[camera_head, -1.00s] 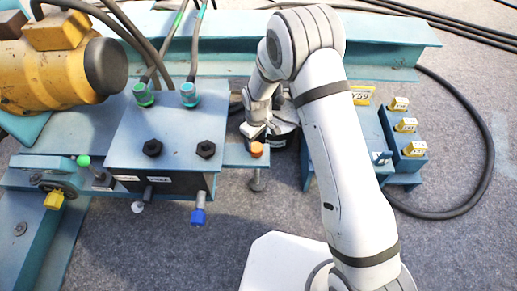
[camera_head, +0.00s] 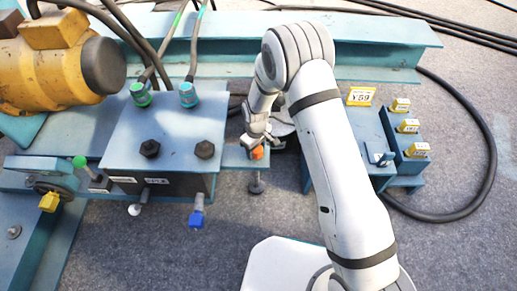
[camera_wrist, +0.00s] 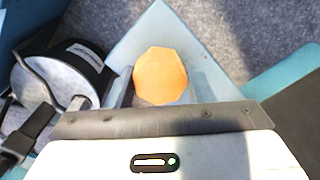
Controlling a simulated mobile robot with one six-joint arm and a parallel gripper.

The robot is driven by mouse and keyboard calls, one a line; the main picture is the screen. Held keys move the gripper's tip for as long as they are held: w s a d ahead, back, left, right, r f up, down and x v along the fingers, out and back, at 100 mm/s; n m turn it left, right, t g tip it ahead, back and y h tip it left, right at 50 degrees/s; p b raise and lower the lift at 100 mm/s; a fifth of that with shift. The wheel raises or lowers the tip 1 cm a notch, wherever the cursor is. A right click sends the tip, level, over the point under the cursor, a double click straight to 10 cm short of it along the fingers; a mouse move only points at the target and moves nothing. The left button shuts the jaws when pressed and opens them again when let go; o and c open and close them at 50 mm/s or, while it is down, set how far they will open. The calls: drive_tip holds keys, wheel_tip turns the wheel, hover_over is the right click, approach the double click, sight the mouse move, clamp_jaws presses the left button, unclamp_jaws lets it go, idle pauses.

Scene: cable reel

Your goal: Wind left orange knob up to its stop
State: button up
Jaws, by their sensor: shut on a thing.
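The orange knob (camera_head: 257,153) sits on the small blue plate at the right side of the blue box, left of my arm. In the wrist view, it is a faceted orange disc (camera_wrist: 161,74) seen from above. My gripper (camera_head: 256,142) is down at the knob. In the wrist view, its fingers lie on the left and right of the knob, and it is shut on it. The fingertips partly cover the knob's sides in the head view. A threaded spindle with a dark foot (camera_head: 256,186) shows below the plate.
The blue box (camera_head: 165,125) with black bolts and hose fittings stands to the left. A blue knob (camera_head: 196,219), green knob (camera_head: 79,162) and yellow knob (camera_head: 49,202) are nearby. A blue block with yellow tags (camera_head: 408,145) stands right. A dark cylinder (camera_wrist: 85,62) lies close beside the gripper.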

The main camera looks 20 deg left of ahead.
drive_tip(key=shift+w+d, duration=0.1)
drive_tip(key=shift+c, duration=0.6)
drive_tip(key=shift+d, duration=0.35)
drive_tip(key=shift+c, duration=0.4)
drive_tip(key=shift+a+r, duration=0.1)
drive_tip(key=shift+a, duration=0.2)
drive_tip(key=shift+c, duration=0.2)
drive_tip(key=shift+o, duration=0.2)
drive_tip(key=shift+w+a+n+p, duration=0.1)
drive_tip(key=shift+w+n+p, duration=0.15)
drive_tip(key=shift+n, duration=0.45)
drive_tip(key=n+p, duration=0.1)
drive_tip(key=n, duration=0.4)
drive_tip(key=shift+n+p, duration=0.35)
drive_tip(key=shift+n, duration=0.05)
drive_tip(key=n+p, duration=0.1)
drive_tip(key=n, duration=0.4)
drive_tip(key=shift+r+n, duration=0.1)
drive_tip(key=shift+n, duration=0.2)
drive_tip(key=n, duration=0.3)
drive_tip(key=shift+n+p, duration=0.3)
drive_tip(key=n, duration=0.3)
drive_tip(key=shift+a+n, duration=0.1)
drive_tip(key=shift+n, duration=0.2)
drive_tip(key=n+p, duration=0.1)
drive_tip(key=n, duration=0.4)
drive_tip(key=shift+n, duration=0.3)
drive_tip(key=shift+s+n, duration=0.2)
drive_tip(key=shift+n, duration=0.1)
